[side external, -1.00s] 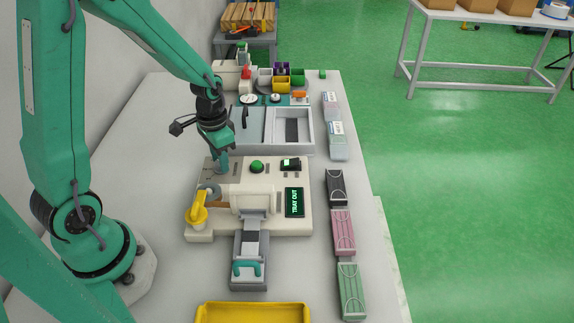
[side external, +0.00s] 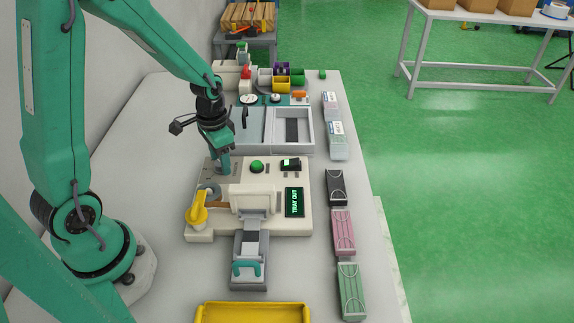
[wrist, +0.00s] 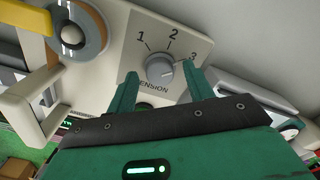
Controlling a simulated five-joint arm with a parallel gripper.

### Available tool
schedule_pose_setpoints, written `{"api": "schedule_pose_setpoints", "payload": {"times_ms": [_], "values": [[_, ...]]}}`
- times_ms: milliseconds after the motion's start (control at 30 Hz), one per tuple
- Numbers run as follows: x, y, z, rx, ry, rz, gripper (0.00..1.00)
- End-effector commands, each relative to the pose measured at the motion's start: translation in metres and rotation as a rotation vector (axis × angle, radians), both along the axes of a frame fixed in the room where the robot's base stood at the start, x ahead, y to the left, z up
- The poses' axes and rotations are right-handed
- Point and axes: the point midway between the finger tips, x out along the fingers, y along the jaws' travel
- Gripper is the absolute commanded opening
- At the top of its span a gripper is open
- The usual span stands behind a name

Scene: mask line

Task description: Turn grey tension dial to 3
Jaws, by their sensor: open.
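The grey tension dial (wrist: 159,69) is a round knob on a cream panel, with 1, 2 and 3 printed around its upper side. Its pointer is too small to read for certain. My gripper (wrist: 160,73) is open, with one green finger to the left of the dial and the other to its right, near the 3. I cannot tell whether either finger touches it. In the side view my gripper (side external: 224,164) points down at the machine's back left plate, and its fingers hide the dial.
The cream machine (side external: 284,229) carries a green button (side external: 257,166), a display reading TRAY OUT (side external: 294,202) and a yellow lever (side external: 198,212). Black, pink (side external: 343,232) and green cases lie along its right. A yellow tray (side external: 253,313) is in front.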

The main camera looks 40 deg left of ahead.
Motion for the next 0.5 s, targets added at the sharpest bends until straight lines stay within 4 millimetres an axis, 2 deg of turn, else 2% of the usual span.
{"api": "schedule_pose_setpoints", "payload": {"times_ms": [267,500], "values": [[0.001,0.000,0.014,0.000,-0.003,0.000,0.52],[0.001,0.000,0.042,0.001,-0.005,0.000,0.52]]}}
